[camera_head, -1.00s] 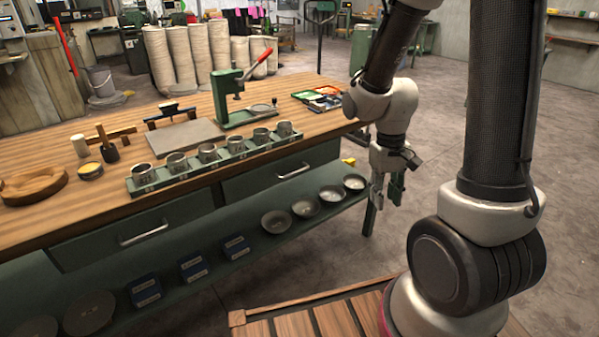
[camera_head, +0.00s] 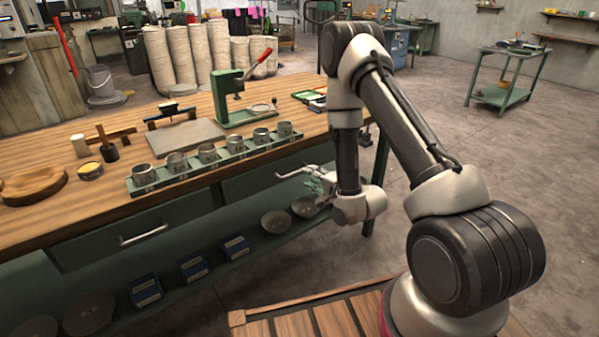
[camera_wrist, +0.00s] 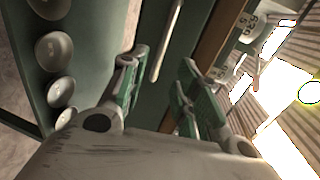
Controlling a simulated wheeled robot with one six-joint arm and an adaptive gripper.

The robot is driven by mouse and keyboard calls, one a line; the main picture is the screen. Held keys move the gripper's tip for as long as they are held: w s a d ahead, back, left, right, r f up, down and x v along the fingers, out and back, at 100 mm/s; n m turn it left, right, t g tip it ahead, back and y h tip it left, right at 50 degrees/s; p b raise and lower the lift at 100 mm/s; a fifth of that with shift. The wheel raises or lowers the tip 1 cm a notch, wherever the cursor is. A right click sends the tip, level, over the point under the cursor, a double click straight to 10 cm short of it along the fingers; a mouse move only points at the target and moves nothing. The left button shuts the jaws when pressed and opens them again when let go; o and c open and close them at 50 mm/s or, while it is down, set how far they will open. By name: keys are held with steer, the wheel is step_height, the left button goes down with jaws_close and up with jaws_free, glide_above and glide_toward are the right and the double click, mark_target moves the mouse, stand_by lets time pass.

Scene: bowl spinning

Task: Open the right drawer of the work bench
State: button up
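The work bench (camera_head: 60,215) has a wooden top and green drawer fronts. Its right drawer (camera_head: 240,189) looks shut, and my arm and gripper cover its right part. Its pale bar handle (camera_head: 290,172) lies at my gripper's fingers. My gripper (camera_head: 311,184) is in front of the drawer's right half, pointing at the bench. In the wrist view, the fingers of my gripper (camera_wrist: 164,62) are spread apart. The handle (camera_wrist: 168,38) shows ahead in the gap between them, with the drawer front (camera_wrist: 190,45) behind. I cannot tell whether the fingers touch the handle.
The left drawer (camera_head: 90,242) is shut. Metal bowls (camera_head: 276,221) and blue boxes (camera_head: 193,267) stand on the lower shelf. A row of cups (camera_head: 207,153) and a green press (camera_head: 228,95) stand on the top. Open floor lies to the right.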

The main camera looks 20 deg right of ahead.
mark_target(300, 171)
steer(key=x, duration=0.7)
steer(key=shift+w+a+f, duration=0.1)
steer(key=shift+w, duration=0.25)
jaws_close()
